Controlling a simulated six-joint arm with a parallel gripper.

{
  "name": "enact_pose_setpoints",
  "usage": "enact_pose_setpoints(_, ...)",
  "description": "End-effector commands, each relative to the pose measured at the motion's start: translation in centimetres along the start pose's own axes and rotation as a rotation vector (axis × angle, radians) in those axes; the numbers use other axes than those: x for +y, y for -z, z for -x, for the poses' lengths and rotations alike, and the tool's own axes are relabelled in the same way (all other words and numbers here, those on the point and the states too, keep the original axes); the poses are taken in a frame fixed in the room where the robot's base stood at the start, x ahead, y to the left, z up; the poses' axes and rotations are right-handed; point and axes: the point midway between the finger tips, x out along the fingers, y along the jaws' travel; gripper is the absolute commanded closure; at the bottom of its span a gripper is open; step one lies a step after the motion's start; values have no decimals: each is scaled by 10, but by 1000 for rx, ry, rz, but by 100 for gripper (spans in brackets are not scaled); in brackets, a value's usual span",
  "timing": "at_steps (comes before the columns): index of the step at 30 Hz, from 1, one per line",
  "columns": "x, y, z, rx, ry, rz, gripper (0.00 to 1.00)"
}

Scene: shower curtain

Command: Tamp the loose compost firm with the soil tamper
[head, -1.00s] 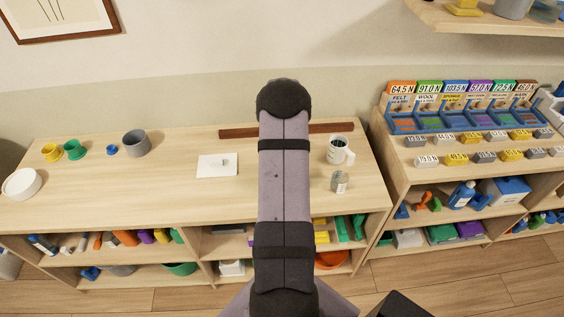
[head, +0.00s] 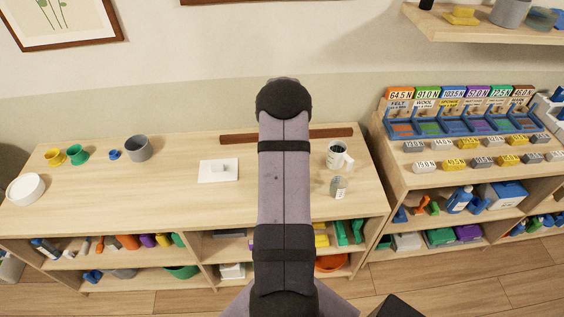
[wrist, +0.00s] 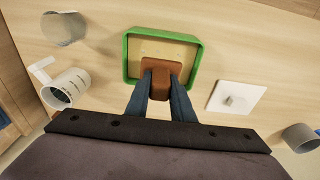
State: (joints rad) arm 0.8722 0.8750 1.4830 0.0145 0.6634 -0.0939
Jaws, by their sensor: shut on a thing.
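My gripper (wrist: 161,82) is shut on the brown soil tamper (wrist: 161,66), its two blue-grey fingers either side of the handle in the wrist view. The tamper is over the inside of a square tray with a green rim (wrist: 128,55). The tan, speckled surface inside the tray, apparently the compost (wrist: 165,46), shows around the tamper's foot. I cannot tell whether the foot touches it. In the head view my own arm hides the tray, the tamper and the gripper.
A white mug (wrist: 66,88) and a clear jar (head: 339,187) stand on one side of the tray. A white plate with a knob (wrist: 237,98) lies on the other, with a grey cup (head: 138,148) beyond. A brown strip (head: 232,139) lies along the table's back.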

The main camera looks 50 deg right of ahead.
Motion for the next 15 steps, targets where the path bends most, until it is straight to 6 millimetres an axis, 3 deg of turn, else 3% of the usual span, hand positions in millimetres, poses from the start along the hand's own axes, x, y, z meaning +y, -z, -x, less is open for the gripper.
enact_pose_setpoints(8, 0, 0, -4, 0, 0, 0, 100)
enact_pose_setpoints(15, 0, -6, -44, -1, 0, 0, 100)
